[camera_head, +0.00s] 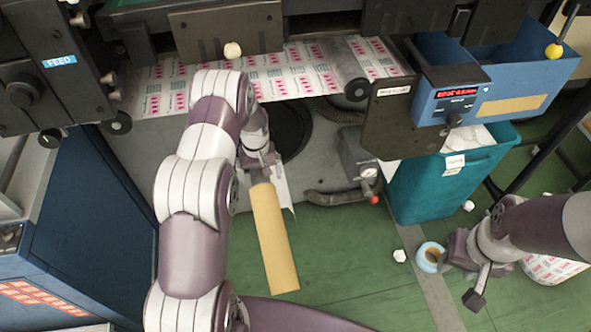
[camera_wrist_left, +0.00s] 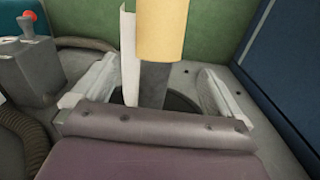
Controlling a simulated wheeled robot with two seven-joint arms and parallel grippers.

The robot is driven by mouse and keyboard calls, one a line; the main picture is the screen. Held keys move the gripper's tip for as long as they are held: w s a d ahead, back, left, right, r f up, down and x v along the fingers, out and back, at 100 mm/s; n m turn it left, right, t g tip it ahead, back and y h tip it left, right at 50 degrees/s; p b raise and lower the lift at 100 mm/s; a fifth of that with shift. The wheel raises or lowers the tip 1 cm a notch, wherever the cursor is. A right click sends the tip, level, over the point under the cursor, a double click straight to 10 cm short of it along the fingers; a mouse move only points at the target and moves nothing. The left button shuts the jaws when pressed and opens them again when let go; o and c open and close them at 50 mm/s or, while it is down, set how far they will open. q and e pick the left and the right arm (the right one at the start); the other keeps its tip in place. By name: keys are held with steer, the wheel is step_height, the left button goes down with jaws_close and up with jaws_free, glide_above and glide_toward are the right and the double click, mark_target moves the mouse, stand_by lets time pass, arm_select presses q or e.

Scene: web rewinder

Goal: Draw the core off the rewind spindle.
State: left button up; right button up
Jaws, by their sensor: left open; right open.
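The core (camera_head: 274,240) is a plain tan tube in the lower middle of the head view. In the left wrist view the core (camera_wrist_left: 161,28) is at the top, with the dark grey spindle (camera_wrist_left: 154,84) showing bare below its end. My left gripper (camera_head: 259,163) is at the core's upper end in the head view. In the left wrist view its fingers stand apart on either side of the bare spindle, touching neither it nor the core. My right gripper (camera_head: 456,262) is open at the right, beside a light-blue ring-shaped roll (camera_head: 430,257); its fingers are partly hidden.
A printed web (camera_head: 285,72) runs across the machine behind. A teal waste bin (camera_head: 440,180) stands right, under a blue control box (camera_head: 480,90). A small grey block with a red knob (camera_head: 372,185) stands right of the left gripper. The green floor (camera_head: 340,270) has small white scraps.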

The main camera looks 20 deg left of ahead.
mark_target(263, 190)
arm_select(q)
steer(key=shift+w+r, duration=0.15)
steer(key=shift+w, duration=0.05)
steer(key=shift+s+n, duration=0.15)
steer(key=shift+n, duration=0.15)
steer(key=shift+a+f+b, duration=0.1)
steer(key=shift+f+b, duration=0.45)
step_height(263, 190, down, 12)
steer(key=b, duration=0.8)
steer(key=shift+r+b, duration=0.1)
steer(key=shift+b, duration=0.25)
steer(key=c, duration=1.1)
steer(key=shift+r, duration=0.2)
steer(key=shift+c, duration=0.2)
steer(key=shift+p, duration=0.3)
